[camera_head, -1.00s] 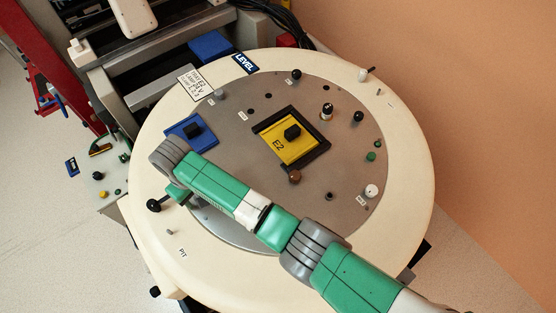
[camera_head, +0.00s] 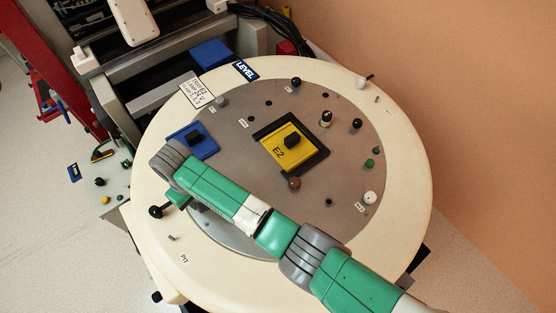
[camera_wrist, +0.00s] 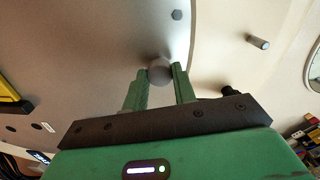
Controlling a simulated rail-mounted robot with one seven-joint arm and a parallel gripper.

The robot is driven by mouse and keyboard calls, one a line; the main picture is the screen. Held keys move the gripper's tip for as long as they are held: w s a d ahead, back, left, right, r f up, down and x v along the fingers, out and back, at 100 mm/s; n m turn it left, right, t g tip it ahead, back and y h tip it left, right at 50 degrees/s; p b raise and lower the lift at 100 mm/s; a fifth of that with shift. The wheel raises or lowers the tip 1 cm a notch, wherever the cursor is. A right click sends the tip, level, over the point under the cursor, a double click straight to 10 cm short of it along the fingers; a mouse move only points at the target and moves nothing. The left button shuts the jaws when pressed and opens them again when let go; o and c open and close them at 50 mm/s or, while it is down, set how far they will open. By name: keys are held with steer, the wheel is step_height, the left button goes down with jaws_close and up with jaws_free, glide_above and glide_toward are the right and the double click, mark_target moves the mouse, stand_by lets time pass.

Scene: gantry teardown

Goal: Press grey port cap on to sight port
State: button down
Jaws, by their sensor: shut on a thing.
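The grey port cap (camera_wrist: 159,70) is a round grey piece in the wrist view. My gripper (camera_wrist: 160,77) is shut on it, with one green finger on each side. The cap is in front of the grey round plate (camera_wrist: 95,50), close to its curved edge with the cream rim. I cannot tell whether the cap touches the plate. No sight port can be made out; it may be hidden behind the cap.
A small grey hexagonal stud (camera_wrist: 177,15) and a pale peg (camera_wrist: 258,42) stand near the gripper. A black knob (camera_head: 155,211) is on the cream rim (camera_head: 405,220). The yellow E2 block (camera_head: 288,146) and a blue block (camera_head: 205,147) are on the plate.

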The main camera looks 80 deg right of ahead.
step_height(320, 180, up, 5)
steer(key=p, duration=0.5)
steer(key=shift+r, duration=0.1)
